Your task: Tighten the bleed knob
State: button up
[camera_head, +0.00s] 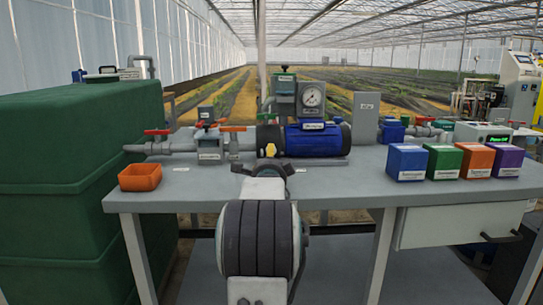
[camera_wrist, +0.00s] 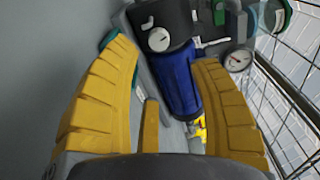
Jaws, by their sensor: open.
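A pale round knob (camera_wrist: 159,39) sits on the dark pump block (camera_wrist: 170,18) at the top middle of the wrist view. It looks like the bleed knob, though no label on it is readable. My gripper (camera_wrist: 163,52) is open, with yellow fingers spread to either side and nothing held between them. The knob lies beyond the fingertips, roughly in line with the gap; contact is not visible. In the head view, my gripper (camera_head: 270,150) shows as a small yellow patch before the pump, beside the blue motor (camera_head: 313,139). My wrist hides much of it, and the knob cannot be made out there.
A pressure gauge (camera_head: 312,95) stands above the motor. Red-handled valves (camera_head: 157,132) and pipes are at the left. An orange bin (camera_head: 140,177) lies front left on the grey bench (camera_head: 345,185). Several coloured boxes, including a green one (camera_head: 444,162), line the right. The front middle is fairly clear.

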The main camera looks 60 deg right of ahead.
jog(key=n+b, duration=0.1)
jog(key=n, duration=0.4)
jog(key=shift+f+n, duration=0.15)
jog(key=shift+n, duration=0.25)
jog(key=n, duration=0.4)
jog(key=shift+d+b, duration=0.1)
jog(key=shift+b, duration=0.25)
jog(key=shift+x, duration=5.9)
jog(key=shift+o, duration=0.3)
jog(key=shift+r, duration=0.25)
grip_shut()
